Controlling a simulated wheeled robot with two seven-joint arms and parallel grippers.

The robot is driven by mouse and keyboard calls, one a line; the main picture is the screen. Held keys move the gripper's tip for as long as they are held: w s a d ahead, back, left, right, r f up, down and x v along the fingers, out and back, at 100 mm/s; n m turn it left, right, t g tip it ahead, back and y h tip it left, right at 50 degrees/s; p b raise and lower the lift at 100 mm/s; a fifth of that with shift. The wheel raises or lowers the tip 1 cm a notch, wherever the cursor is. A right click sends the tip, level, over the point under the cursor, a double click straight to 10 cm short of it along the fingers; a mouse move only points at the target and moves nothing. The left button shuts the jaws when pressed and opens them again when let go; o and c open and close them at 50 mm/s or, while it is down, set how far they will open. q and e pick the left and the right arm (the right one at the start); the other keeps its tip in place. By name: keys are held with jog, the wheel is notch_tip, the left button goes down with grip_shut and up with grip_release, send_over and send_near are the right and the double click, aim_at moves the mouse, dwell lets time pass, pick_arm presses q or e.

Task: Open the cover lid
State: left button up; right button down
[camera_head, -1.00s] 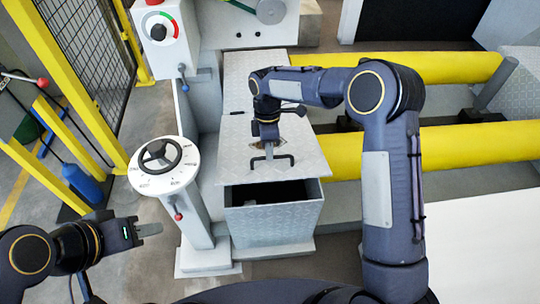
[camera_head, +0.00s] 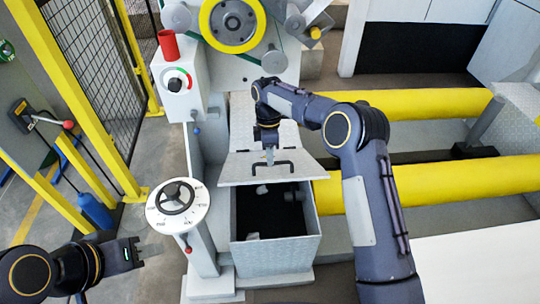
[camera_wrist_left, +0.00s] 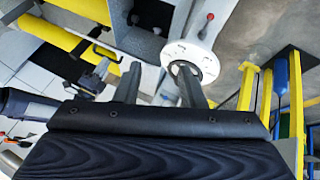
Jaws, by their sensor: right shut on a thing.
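The metal cover lid (camera_head: 240,168) is tilted up at the back of the grey box (camera_head: 279,256), whose front part is open. The inside is dark, with a few pale bits in it. My right gripper (camera_head: 269,158) is shut on the lid's black handle (camera_head: 285,165). In the left wrist view, the right gripper (camera_wrist_left: 95,82) shows near the handle (camera_wrist_left: 105,53). My left gripper (camera_head: 146,250) is left of the box, empty. Its two fingers stand apart in the left wrist view (camera_wrist_left: 160,88).
A white dial post with a handwheel (camera_head: 175,198) stands just left of the box. Yellow rails (camera_head: 430,176) run to the right. A machine with a yellow-rimmed wheel (camera_head: 233,24) is behind. A yellow fence post (camera_head: 75,105) stands at left.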

pick_arm(q)
jog(key=shift+f, duration=0.1)
jog(key=shift+w+d, duration=0.1)
jog(key=shift+w, duration=0.15)
jog(key=c, duration=0.4)
jog(key=w+d+f+n, duration=0.1)
jog(key=w+n, duration=0.1)
jog(key=w, duration=0.1)
jog(key=w+d+f+n+t, duration=0.1)
jog(key=w+d+n, duration=0.1)
jog(key=w+n, duration=0.1)
jog(key=w+d+n+t, duration=0.1)
jog(key=w+d+n, duration=0.1)
jog(key=w, duration=0.2)
jog(key=shift+w+f+n+h, duration=0.1)
jog(key=shift+f+n+h, duration=0.2)
jog(key=shift+f+h, duration=0.1)
grip_shut()
jog(key=w+d+f+n+t+y, duration=0.1)
jog(key=w+d+f+n+t, duration=0.1)
jog(key=w+d+f+n, duration=0.35)
jog(key=w+d+f+n+t+y, duration=0.1)
jog(key=w+d+f+n+t, duration=0.1)
jog(key=f+n, duration=0.65)
jog(key=s+d+f+n+t+y, duration=0.1)
jog(key=s+f+n+t+y, duration=0.15)
jog(key=s+n, duration=0.7)
jog(key=w+n, duration=0.3)
jog(key=w, duration=1.2)
